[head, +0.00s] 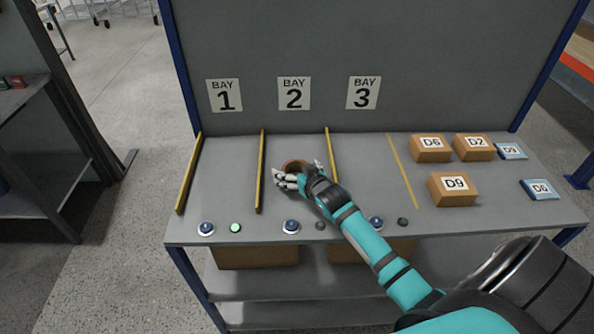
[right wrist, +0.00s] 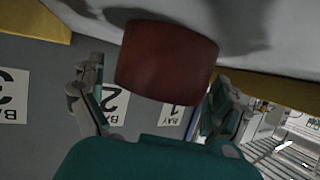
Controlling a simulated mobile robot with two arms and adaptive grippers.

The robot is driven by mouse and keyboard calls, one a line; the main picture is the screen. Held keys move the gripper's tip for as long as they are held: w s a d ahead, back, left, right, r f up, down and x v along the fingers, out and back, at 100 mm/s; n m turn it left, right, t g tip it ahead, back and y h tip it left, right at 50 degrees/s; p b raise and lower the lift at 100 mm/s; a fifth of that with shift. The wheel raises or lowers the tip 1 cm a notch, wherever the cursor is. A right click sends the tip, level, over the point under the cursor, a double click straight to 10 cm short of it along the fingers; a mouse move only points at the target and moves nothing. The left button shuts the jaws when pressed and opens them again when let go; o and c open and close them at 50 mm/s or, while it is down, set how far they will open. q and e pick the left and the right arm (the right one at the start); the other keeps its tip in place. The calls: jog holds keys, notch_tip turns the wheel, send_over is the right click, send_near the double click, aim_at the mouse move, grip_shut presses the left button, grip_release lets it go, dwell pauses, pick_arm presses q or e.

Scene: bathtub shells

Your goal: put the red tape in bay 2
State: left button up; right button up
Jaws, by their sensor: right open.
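The red tape (head: 294,164) is a dark red roll on the grey bench top in bay 2, between two yellow dividers under the BAY 2 sign (head: 294,93). My right gripper (head: 302,176) is open, with its fingers at either side of the tape and partly hiding it. In the right wrist view, the tape (right wrist: 166,62) sits between the spread fingers, against the grey surface, with gaps visible beside it. My left gripper is not in view.
Yellow dividers (head: 261,172) and (head: 333,155) flank bay 2. Blue buttons (head: 291,226) and small lamps line the front edge; the bay 1 lamp (head: 235,227) is green. Cardboard boxes (head: 455,188) and blue packs (head: 540,189) stand at right. Bay 1 is clear.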

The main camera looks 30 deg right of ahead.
jog(key=shift+r, duration=0.15)
jog(key=v, duration=1.2)
jog(key=shift+b, duration=0.3)
